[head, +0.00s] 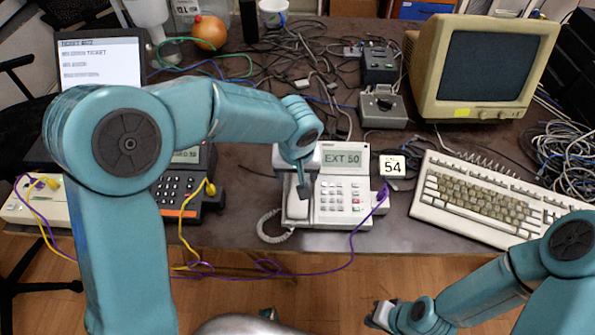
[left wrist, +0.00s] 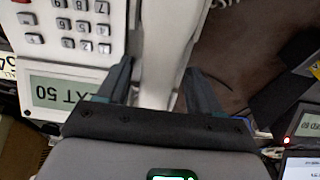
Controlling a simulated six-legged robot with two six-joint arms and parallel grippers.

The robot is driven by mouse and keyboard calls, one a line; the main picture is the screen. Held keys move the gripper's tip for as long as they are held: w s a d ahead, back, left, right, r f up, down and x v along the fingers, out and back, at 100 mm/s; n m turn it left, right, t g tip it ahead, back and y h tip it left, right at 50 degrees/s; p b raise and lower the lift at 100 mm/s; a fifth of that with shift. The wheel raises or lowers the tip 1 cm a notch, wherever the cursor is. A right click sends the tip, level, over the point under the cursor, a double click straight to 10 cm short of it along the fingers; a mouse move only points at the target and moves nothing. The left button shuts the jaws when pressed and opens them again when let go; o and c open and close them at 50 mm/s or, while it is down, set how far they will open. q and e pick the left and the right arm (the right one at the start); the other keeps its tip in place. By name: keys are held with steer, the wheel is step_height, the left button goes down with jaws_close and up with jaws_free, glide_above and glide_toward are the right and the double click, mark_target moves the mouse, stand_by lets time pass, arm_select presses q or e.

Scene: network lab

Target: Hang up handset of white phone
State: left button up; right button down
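The white phone (head: 342,205) stands near the table's front edge, its screen reading EXT 50. Its white handset (head: 297,208) lies lengthwise along the phone's left side, seemingly at its cradle; full seating cannot be told. My left gripper (head: 302,188) is over the handset and hides part of it. In the left wrist view the handset (left wrist: 166,45) runs between the two fingers of the left gripper (left wrist: 160,68). They look open, with a narrow dark gap beside the handset. The phone's keypad (left wrist: 82,25) lies beside them. My right gripper (head: 380,316) is low, before the table; its fingers are unclear.
A dark phone (head: 180,190) stands left of the white one. A coiled cord (head: 272,232) and a purple cable (head: 352,245) hang near the front edge. Tangled cables lie behind.

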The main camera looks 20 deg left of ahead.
arm_select(q)
steer(key=shift+d, duration=0.15)
steer(key=p+v, duration=0.1)
steer(key=v, duration=1.5)
steer(key=shift+r+p, duration=0.2)
steer(key=shift+p, duration=0.1)
